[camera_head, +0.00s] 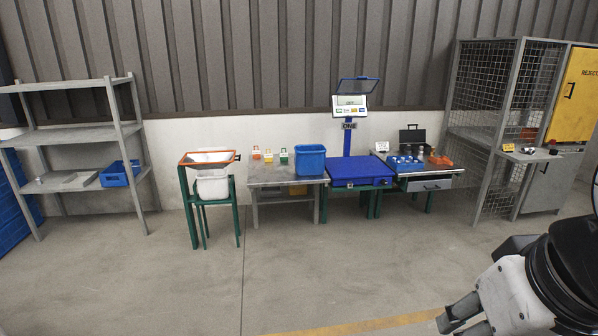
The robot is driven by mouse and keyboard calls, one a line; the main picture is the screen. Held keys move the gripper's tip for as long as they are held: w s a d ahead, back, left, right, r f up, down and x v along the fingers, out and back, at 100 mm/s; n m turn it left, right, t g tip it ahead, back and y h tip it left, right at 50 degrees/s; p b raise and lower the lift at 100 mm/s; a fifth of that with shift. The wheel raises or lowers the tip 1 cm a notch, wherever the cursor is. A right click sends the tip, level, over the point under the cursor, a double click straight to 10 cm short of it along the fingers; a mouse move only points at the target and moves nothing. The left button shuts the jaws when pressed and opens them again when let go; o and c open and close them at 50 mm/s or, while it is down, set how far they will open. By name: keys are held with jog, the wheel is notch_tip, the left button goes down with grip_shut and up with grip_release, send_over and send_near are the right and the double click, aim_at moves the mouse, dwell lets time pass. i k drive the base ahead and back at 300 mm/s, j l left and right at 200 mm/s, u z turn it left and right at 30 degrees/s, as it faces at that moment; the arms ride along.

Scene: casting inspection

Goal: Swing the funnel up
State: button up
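The funnel (209,158) looks like a shallow white pan with an orange rim. It lies roughly level on a green stand (236,207) at the left of the row of benches. A white bucket (212,185) sits in the stand right below the funnel. My gripper (456,322) is at the bottom right edge of the picture, far from the funnel and partly cut off. Its fingers point down and left; whether they are open or shut is unclear.
A grey shelf (78,137) with a blue bin (119,173) stands left. Right of the funnel are a metal table (275,178) with a blue bucket (310,159), a blue scale (359,171), another bench and a mesh cage (485,85). The floor in front is clear.

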aim_at(199, 161)
jog(key=i+l+z, duration=0.25)
jog(key=i, duration=0.6)
jog(key=i+z, duration=0.3)
jog(key=i, duration=0.55)
jog(key=i+l+u, duration=0.15)
jog(key=i+u, duration=0.3)
jog(key=i+l+u, duration=0.35)
jog(key=i+u, duration=0.15)
jog(key=i, duration=0.15)
jog(key=i+l+u, duration=0.9)
jog(key=l, duration=0.25)
jog(key=i+l+u, duration=0.15)
jog(key=l+u, duration=0.35)
jog(key=l, duration=0.25)
